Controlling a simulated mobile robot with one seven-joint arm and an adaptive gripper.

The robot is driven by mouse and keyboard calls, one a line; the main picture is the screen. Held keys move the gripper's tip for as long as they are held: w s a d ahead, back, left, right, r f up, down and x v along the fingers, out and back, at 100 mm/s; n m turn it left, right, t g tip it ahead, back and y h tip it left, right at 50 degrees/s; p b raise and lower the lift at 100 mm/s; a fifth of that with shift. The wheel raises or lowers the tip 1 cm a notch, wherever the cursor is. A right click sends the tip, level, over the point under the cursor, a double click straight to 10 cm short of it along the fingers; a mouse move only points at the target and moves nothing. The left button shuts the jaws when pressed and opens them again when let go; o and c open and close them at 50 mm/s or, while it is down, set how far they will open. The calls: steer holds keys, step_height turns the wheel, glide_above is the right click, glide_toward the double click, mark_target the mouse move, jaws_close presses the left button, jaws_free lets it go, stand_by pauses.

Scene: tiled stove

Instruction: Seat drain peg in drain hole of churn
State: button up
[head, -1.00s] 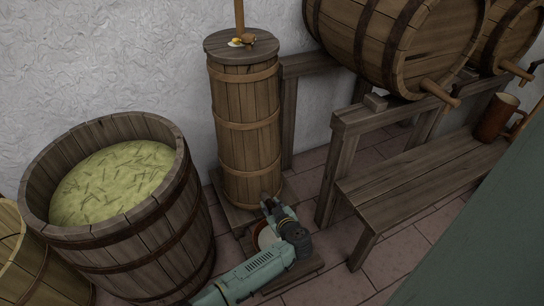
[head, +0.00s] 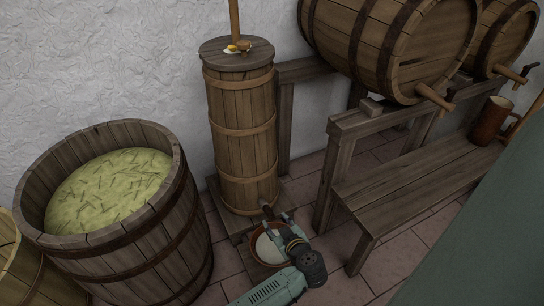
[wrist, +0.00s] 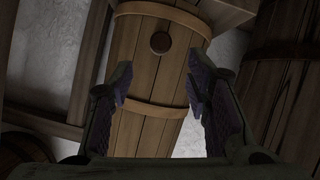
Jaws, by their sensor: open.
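The churn (head: 241,140) is a tall banded wooden tub against the wall. The drain peg (head: 267,211) is a short dark wooden stub sticking out low on the churn's front; it appears to sit in the drain hole, which it hides. In the wrist view the peg's round brown end (wrist: 160,43) shows against the staves of the churn (wrist: 150,72). My gripper (head: 275,222) is open just in front of the peg. In the wrist view my gripper's fingers (wrist: 157,88) stand apart with nothing between them. How deep the peg sits cannot be told.
A reddish bowl with white contents (head: 261,256) sits below my gripper. A big tub of green liquid (head: 120,237) stands left. A bench (head: 410,185) and barrel stand (head: 334,165) are at right. Small items (head: 240,47) lie on the churn lid.

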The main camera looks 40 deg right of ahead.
steer(key=shift+v, duration=1.75)
